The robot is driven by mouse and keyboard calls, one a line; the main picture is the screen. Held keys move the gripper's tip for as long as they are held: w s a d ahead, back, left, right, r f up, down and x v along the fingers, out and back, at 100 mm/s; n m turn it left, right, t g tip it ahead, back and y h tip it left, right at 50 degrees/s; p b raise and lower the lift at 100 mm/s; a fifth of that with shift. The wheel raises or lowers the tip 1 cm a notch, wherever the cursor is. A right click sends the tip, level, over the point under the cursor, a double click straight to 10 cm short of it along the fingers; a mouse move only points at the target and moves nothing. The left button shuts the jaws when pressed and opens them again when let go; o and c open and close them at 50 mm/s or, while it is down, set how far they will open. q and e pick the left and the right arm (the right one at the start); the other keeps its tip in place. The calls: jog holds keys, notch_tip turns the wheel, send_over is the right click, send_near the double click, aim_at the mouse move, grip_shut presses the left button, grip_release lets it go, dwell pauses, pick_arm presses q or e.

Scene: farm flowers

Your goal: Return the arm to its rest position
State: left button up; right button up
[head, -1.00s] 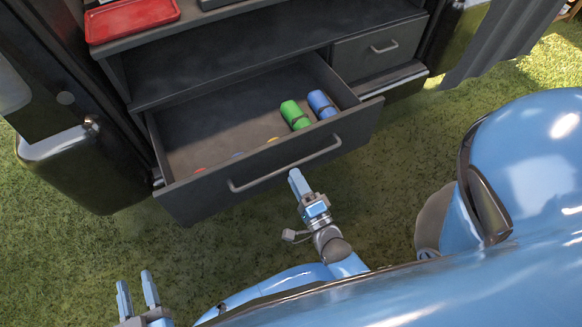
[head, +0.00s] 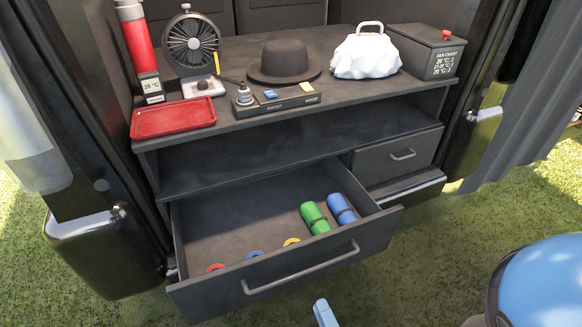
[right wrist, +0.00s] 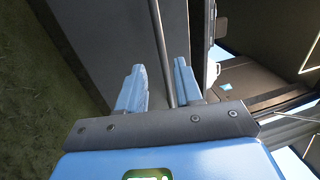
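My right gripper shows only as a light blue finger (head: 325,313) at the bottom edge of the head view, in front of the open drawer. In the right wrist view my right gripper (right wrist: 160,78) is open, its two blue fingers apart. The drawer's bar handle (right wrist: 162,45) runs through the gap between the fingers in that picture, with nothing gripped. In the head view the finger sits below and apart from the handle (head: 300,268). My left gripper is not in view.
The open drawer (head: 345,258) holds a green roll (head: 315,217), a blue roll (head: 341,208) and small coloured rings. Above are a red tray (head: 173,118), fan (head: 190,44), black hat (head: 284,62), white bag (head: 365,55) and dark box (head: 425,50). Grass lies in front.

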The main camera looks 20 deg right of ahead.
jog(key=s+d+r+n+g, duration=0.1)
jog(key=s+r+n, duration=0.3)
jog(key=n, duration=0.5)
jog(key=s+d+r+n+g, duration=0.1)
jog(key=s+r+n+g, duration=0.1)
jog(key=r+n, duration=0.6)
notch_tip(320, 180, up, 37)
jog(key=p, duration=3.8)
jog(key=shift+w+a+f+n+t+h, duration=0.2)
jog(key=shift+w+n+t+h, duration=0.1)
jog(key=shift+w+h, duration=0.1)
jog(key=shift+s, duration=0.15)
